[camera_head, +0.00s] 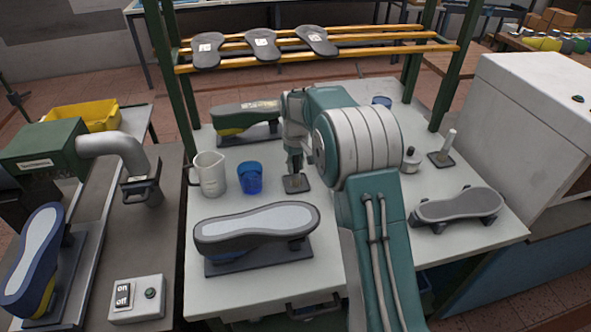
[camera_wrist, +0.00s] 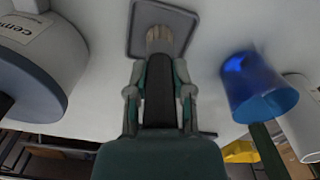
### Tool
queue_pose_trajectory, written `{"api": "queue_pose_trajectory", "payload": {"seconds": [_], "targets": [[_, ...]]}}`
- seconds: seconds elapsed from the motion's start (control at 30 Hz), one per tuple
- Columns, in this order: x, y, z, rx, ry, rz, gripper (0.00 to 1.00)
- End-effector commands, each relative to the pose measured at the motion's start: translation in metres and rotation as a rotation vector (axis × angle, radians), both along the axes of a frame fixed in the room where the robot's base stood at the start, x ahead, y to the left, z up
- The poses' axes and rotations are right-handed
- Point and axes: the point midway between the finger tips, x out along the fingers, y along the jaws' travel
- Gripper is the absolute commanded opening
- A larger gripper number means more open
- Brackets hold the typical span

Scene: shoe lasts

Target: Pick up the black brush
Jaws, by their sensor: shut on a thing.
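The black brush (camera_wrist: 159,92) is between the fingers of my gripper (camera_wrist: 160,100) in the wrist view. It has a dark handle and pale bristles that point toward a grey square plate (camera_wrist: 135,30). My gripper is shut on the handle. In the head view my gripper (camera_head: 294,158) points down over the same small plate (camera_head: 297,186) on the white table. The fingers and my arm hide most of the brush there. I cannot tell whether the bristles touch the plate.
A blue cup (camera_head: 250,178) and a white jug (camera_head: 209,174) stand left of my gripper. A shoe last (camera_head: 257,228) lies in front, another (camera_head: 246,116) behind. A white-handled tool (camera_head: 448,143) stands at the right. A rack (camera_head: 330,57) crosses the back.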

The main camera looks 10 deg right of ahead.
Motion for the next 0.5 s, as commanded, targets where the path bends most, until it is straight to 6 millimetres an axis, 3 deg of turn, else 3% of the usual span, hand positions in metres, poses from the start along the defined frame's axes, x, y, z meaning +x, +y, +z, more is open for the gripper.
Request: {"api": "queue_pose_trajectory", "payload": {"seconds": [0.23, 0.4, 0.5], "targets": [[0.000, -0.001, 0.009, -0.001, 0.000, 0.000, 0.00], [0.000, -0.001, 0.033, -0.002, -0.002, 0.000, 0.00], [-0.012, -0.003, 0.045, -0.001, -0.001, -0.001, 0.00]]}}
